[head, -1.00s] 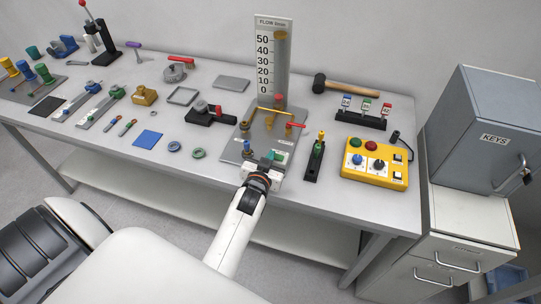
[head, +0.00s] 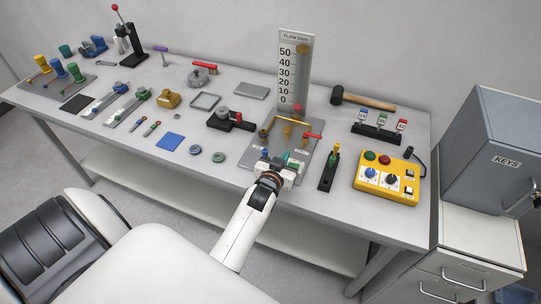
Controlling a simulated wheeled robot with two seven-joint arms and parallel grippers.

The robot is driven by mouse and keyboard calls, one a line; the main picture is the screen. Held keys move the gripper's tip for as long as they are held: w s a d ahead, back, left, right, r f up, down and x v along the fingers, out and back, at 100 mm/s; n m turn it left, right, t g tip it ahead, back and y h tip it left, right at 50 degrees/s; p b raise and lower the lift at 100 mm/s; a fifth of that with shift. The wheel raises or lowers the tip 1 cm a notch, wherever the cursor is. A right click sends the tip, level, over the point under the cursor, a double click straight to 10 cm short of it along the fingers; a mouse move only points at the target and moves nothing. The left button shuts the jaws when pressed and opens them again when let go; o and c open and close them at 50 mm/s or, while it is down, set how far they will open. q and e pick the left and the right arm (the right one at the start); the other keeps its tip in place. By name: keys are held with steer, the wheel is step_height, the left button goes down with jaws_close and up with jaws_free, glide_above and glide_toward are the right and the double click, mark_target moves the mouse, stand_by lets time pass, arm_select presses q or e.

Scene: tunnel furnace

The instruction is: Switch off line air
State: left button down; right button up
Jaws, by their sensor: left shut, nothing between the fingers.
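A grey metal panel (head: 255,155) lies near the front of the bench. It carries small brass, blue, green and red valve parts; the labels are too small to read. My left gripper (head: 277,165) is shut over the panel's front edge, close to a small green part. Its fingers are small in view and hide part of the front fittings; I cannot tell whether they touch.
A yellow control box (head: 388,180) and a black stand with a green-yellow lever (head: 328,172) are to the right. Several clamps and tools cover the bench to the left. A hammer (head: 362,100) lies behind. A grey keys cabinet (head: 485,150) bounds the right side.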

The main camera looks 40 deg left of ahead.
arm_select(q)
steer(key=b+v, duration=0.2)
steer(key=v, duration=0.8)
steer(key=shift+b, duration=0.4)
steer(key=shift+s+a, duration=0.1)
steer(key=shift+a, duration=0.1)
